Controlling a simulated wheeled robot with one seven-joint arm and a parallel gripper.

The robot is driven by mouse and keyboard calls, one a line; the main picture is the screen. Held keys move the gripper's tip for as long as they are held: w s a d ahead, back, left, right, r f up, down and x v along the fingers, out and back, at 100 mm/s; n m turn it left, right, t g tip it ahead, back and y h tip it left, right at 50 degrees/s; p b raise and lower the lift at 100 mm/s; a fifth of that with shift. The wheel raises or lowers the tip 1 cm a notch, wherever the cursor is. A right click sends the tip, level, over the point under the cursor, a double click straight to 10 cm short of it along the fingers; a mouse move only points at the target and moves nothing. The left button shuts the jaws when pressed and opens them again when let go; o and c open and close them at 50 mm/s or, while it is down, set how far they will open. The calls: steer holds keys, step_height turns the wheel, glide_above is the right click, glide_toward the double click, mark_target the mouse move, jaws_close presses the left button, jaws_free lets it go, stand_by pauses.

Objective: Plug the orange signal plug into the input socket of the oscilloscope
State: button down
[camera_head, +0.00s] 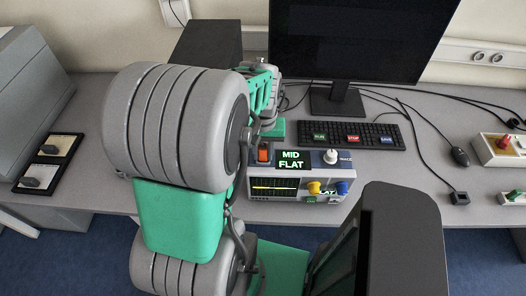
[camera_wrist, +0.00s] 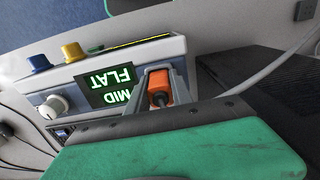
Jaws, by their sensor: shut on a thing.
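The orange signal plug (camera_wrist: 160,86) is between the two grey fingers of my gripper (camera_wrist: 160,78) in the wrist view. My gripper is shut on it. In the head view the plug (camera_head: 263,153) shows as an orange patch left of the green-lettered MID FLAT display. The oscilloscope (camera_head: 297,215) is a light grey box with a yellow trace screen and yellow, blue and white knobs. It also shows upside down in the wrist view (camera_wrist: 60,88). The plug is at the oscilloscope's edge beside the display. The input socket is hidden, and I cannot tell whether the plug touches it.
A black keyboard (camera_head: 352,135) with coloured labels and a monitor (camera_head: 345,45) stand behind the oscilloscope. A mouse (camera_head: 459,157) and cables lie at right. A black box (camera_head: 205,45) stands behind my arm. The table right of the oscilloscope has some free room.

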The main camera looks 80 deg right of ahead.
steer(key=shift+a+f, duration=0.2)
steer(key=shift+f, duration=0.15)
steer(key=c, duration=1.3)
jaws_free()
steer(key=shift+a+f, duration=0.1)
steer(key=shift+o, duration=1)
steer(key=shift+r, duration=0.3)
steer(key=shift+o, duration=0.2)
steer(key=r, duration=0.8)
steer(key=shift+d+b, duration=0.25)
steer(key=shift+b, duration=0.15)
